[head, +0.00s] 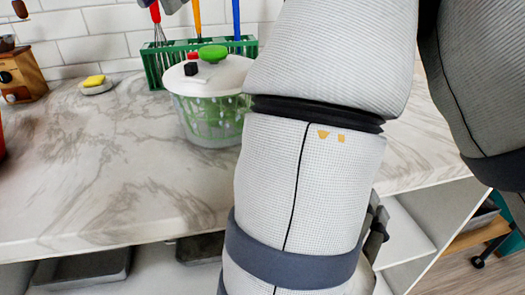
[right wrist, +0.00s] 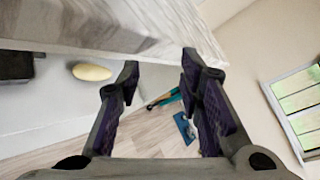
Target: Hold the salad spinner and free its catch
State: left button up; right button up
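The salad spinner (head: 208,112) stands upright on the marble counter in the head view. It has a white lid with a green knob, a small red part and a small black block on top, and a clear bowl with a green basket inside. My right arm hides a little of its right side. My right gripper (right wrist: 160,68) is open and empty in the right wrist view, below the counter's edge and away from the spinner. In the head view only a small part of it shows behind my arm. I cannot make out my left gripper.
A green rack (head: 153,68) with utensils stands behind the spinner. A sponge on a dish (head: 95,85) and a wooden grinder (head: 22,75) are at the back left. The counter's front left (head: 90,190) is clear. Below are shelves with dark trays (head: 82,268) and a yellowish oval item (right wrist: 92,72).

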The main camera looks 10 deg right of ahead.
jog(key=w+a+r+m+t+y, duration=0.1)
jog(key=w+a+r+m, duration=0.1)
jog(key=w+a, duration=0.1)
jog(key=w+a+r+m+t+y, duration=0.1)
jog(key=w+a+r+m+t, duration=0.1)
jog(key=a+r, duration=0.1)
jog(key=w+a+r+m+t, duration=0.1)
jog(key=w+a+r+t, duration=0.1)
jog(key=w+a, duration=0.1)
jog(key=shift+w+a+r+m+y, duration=0.2)
jog(key=shift+w+a+m+y, duration=0.1)
jog(key=shift+a+m+y, duration=0.15)
jog(key=x, duration=1.1)
jog(key=shift+w+d+r, duration=0.1)
jog(key=shift+w+r, duration=0.05)
jog(key=shift+w, duration=0.25)
grip_shut()
jog(key=shift+c, duration=1)
grip_release()
grip_shut()
